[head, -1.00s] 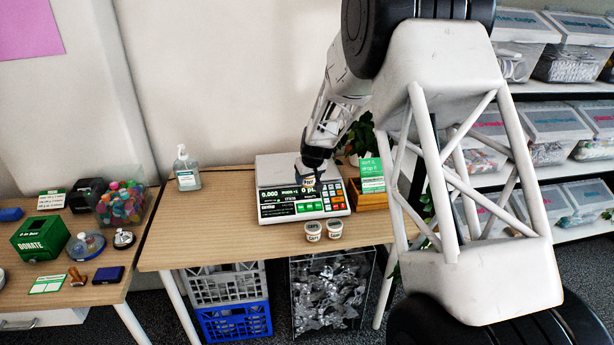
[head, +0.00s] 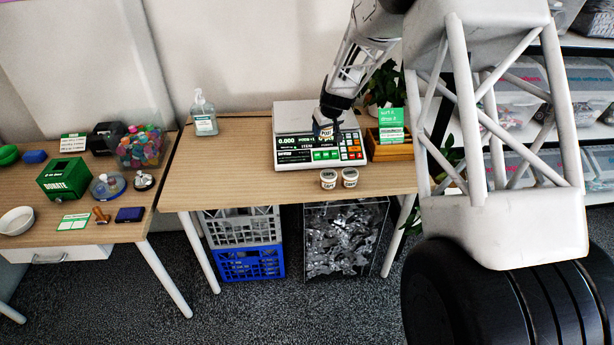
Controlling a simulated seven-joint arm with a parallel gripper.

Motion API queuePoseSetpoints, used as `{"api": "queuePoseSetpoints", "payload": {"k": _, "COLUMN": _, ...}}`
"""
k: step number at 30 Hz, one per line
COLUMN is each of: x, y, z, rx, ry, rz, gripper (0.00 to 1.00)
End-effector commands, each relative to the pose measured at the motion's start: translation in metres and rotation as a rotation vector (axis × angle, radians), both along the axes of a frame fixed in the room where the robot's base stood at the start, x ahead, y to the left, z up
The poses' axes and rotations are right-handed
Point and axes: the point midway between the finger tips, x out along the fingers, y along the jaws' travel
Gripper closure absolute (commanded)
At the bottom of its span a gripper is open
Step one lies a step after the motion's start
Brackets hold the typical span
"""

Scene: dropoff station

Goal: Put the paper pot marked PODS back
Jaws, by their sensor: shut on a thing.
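My gripper (head: 328,116) is shut on a small paper pot (head: 326,133) with a pale label and a dark marking; the lettering looks like PODS but is small. The white scale (head: 292,116) stands on the middle table and reads zero. Two similar lidded paper pots, a left one (head: 328,179) and a right one (head: 349,177), stand side by side on the table in front of the scale. Their labels are too small to read surely.
A sanitizer bottle (head: 204,114) stands left of the scale. A wooden box with a green card (head: 390,118) stands at its right. The left table (head: 125,229) holds a green donate box (head: 65,180), a white bowl (head: 17,221) and stamps. Bare tabletop (head: 235,170) lies left of the scale.

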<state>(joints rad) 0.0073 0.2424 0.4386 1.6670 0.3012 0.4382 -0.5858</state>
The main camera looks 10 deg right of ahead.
Motion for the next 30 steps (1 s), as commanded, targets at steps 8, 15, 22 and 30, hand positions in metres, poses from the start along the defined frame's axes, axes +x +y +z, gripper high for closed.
{"api": "queuePoseSetpoints", "payload": {"k": 8, "x": -0.025, "y": 0.006, "z": -0.014, "rx": 0.001, "ry": 0.002, "rz": 0.147, "gripper": 0.68}}
{"api": "queuePoseSetpoints", "payload": {"k": 15, "x": -0.051, "y": 0.013, "z": -0.027, "rx": 0.001, "ry": 0.000, "rz": 0.313, "gripper": 0.68}}
{"api": "queuePoseSetpoints", "payload": {"k": 22, "x": -0.079, "y": 0.020, "z": -0.040, "rx": 0.001, "ry": 0.001, "rz": 0.495, "gripper": 0.68}}
{"api": "queuePoseSetpoints", "payload": {"k": 30, "x": -0.120, "y": 0.031, "z": -0.058, "rx": 0.002, "ry": 0.001, "rz": 0.751, "gripper": 0.68}}
